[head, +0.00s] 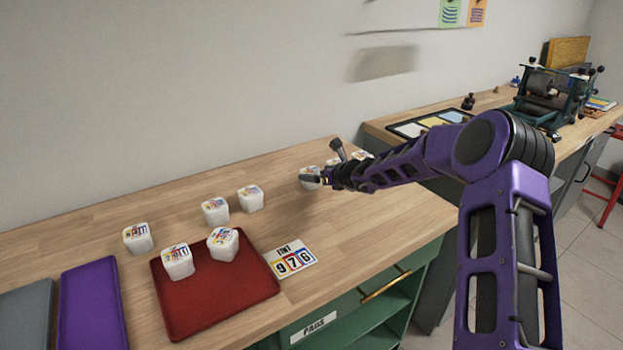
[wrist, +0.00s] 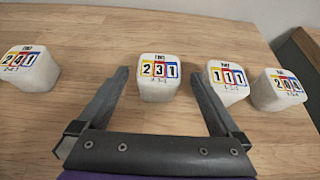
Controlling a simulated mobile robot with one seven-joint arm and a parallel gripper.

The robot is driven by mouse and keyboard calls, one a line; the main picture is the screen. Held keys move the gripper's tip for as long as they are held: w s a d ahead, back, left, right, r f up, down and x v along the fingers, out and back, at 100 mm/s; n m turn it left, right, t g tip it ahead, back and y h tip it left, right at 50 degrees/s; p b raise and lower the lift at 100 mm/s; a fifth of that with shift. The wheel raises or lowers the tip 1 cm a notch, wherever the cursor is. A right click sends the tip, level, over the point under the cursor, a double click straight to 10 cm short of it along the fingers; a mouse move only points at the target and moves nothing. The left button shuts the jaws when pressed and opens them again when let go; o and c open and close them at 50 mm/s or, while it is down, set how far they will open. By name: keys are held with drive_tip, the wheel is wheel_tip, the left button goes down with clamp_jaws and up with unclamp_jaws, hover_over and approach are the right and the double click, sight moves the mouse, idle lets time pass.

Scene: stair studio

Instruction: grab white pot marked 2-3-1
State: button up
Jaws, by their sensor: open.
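The white pot marked 2-3-1 (wrist: 158,78) stands upright on the wooden table in the wrist view, its colour-boxed label facing up. My gripper (wrist: 157,80) is open, with one finger to the left of this pot and the other to its right, near the pot marked 1-1-1 (wrist: 228,82). I cannot tell how far the fingertips are above the table. In the head view my gripper (head: 322,180) is at the far right part of the table, beside a white pot (head: 310,174) that it partly hides.
Pots marked 2-4-1 (wrist: 30,68) and 2-0-4 (wrist: 279,90) stand at either side. In the head view, a red tray (head: 215,298) holds two white pots, and three more stand behind it. A card reading 976 (head: 291,260) lies beside the tray.

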sight(312, 172)
drive_tip(key=shift+x, duration=1.95)
drive_tip(key=shift+r, duration=0.1)
